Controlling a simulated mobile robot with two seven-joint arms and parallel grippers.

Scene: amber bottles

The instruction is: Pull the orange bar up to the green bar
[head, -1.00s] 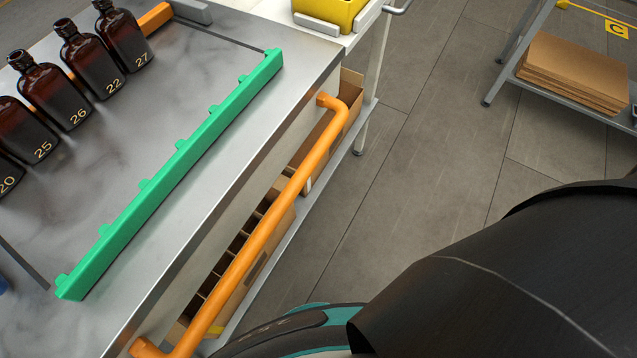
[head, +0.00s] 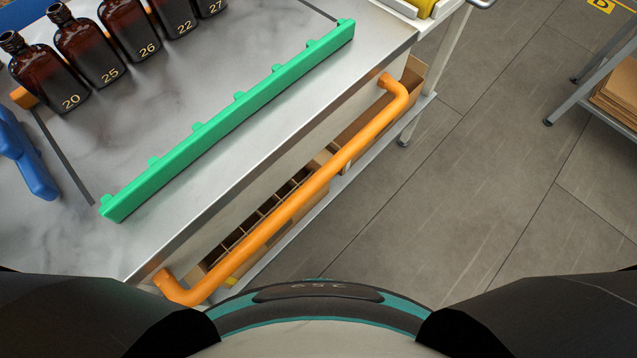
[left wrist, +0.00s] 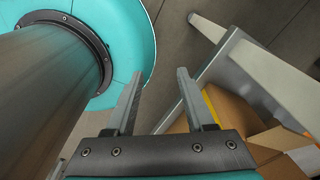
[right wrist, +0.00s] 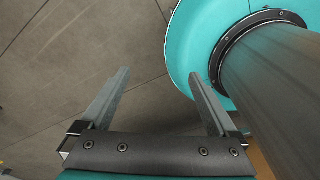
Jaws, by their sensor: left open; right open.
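The green bar (head: 235,118), with small teeth along its far side, lies near the front edge of the metal worktop. Several amber bottles (head: 80,52) with numbers on them stand upright in a row behind it, apart from it. An orange bar (head: 24,97) lies behind the bottles; only its left end shows, and the rest is hidden by them or out of frame. My left gripper (left wrist: 160,75) is open and empty, beside the cart's lower part. My right gripper (right wrist: 158,75) is open and empty above the floor. Neither gripper shows in the head view.
An orange handle rail (head: 300,190) runs along the cart's front, between my body and the worktop. A blue object (head: 25,155) lies at the worktop's left. Dark grey strips (head: 64,160) flank the clear area between bottles and green bar. Cardboard boxes (head: 405,80) sit on the lower shelf.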

